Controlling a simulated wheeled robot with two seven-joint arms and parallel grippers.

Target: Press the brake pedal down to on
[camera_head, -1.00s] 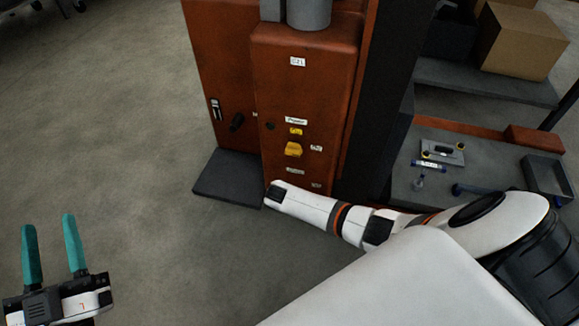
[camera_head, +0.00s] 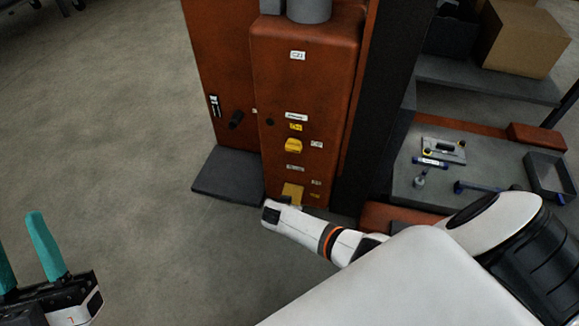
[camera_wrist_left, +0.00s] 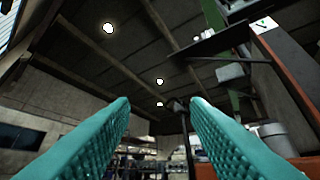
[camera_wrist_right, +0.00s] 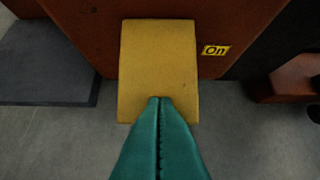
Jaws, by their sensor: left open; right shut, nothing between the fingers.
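The yellow brake pedal (camera_head: 292,191) sits low on the front of the orange machine cabinet (camera_head: 305,80). In the right wrist view the pedal (camera_wrist_right: 158,65) is a flat yellow plate with a yellow "On" label (camera_wrist_right: 216,50) to its right. My right gripper (camera_wrist_right: 160,99) is shut and empty, its teal tips over the pedal's near edge; whether they touch it I cannot tell. In the head view the right arm's end is just below the pedal and hides its fingers. My left gripper (camera_head: 28,265) is open and empty at the lower left, far from the cabinet.
A dark grey plate (camera_head: 228,177) lies on the floor left of the pedal. A bench (camera_head: 400,185) with tools and a grey tray (camera_head: 550,175) stands right. Floor at left is clear.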

